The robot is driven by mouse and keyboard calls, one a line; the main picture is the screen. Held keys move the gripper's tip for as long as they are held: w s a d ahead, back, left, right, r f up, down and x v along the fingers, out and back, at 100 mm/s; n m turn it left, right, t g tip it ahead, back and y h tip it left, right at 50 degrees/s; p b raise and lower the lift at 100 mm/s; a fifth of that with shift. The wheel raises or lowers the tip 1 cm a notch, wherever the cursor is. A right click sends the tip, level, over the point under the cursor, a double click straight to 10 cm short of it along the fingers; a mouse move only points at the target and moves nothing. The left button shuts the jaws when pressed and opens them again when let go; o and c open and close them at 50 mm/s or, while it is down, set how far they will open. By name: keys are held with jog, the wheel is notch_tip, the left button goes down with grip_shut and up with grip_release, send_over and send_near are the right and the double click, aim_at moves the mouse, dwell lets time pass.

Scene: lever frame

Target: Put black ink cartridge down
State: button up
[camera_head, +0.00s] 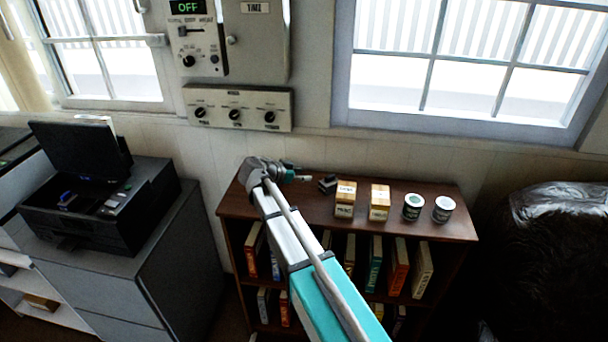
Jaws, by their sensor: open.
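A small black block, which looks like the black ink cartridge (327,184), sits on the brown top of the bookshelf (400,222). It is left of a small tan box. My gripper (305,178) is above the left part of the shelf top, pointing right toward the cartridge. It is open, and a narrow gap seems to separate it from the cartridge. The fingers are small in the picture, and my wrist partly hides them.
Two tan boxes (345,200) and two small cans (413,207) stand right of the cartridge. An open black printer (90,205) is on the grey cabinet (160,270) at left. A control panel (238,108) is on the wall behind.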

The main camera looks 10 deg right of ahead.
dwell(0.3)
jog(key=s+d+f, duration=0.1)
jog(key=s, duration=0.1)
jog(key=s+d+f+n+g+y, duration=0.1)
jog(key=s+d+f+n+y, duration=0.1)
jog(key=s, duration=0.1)
jog(key=shift+s+d+f+g, duration=0.25)
jog(key=shift+s+d+g, duration=0.05)
jog(key=shift+g, duration=0.1)
jog(key=s+f+n+g+y, duration=0.2)
jog(key=s+f+n+y, duration=0.1)
jog(key=s, duration=0.7)
jog(key=s+f+n+g+y, duration=0.2)
jog(key=s+f+n+y, duration=0.2)
jog(key=s, duration=0.6)
jog(key=d+n+y, duration=0.1)
jog(key=n+y, duration=0.1)
jog(key=n, duration=0.1)
jog(key=shift+n, duration=0.3)
jog(key=shift+a, duration=0.1)
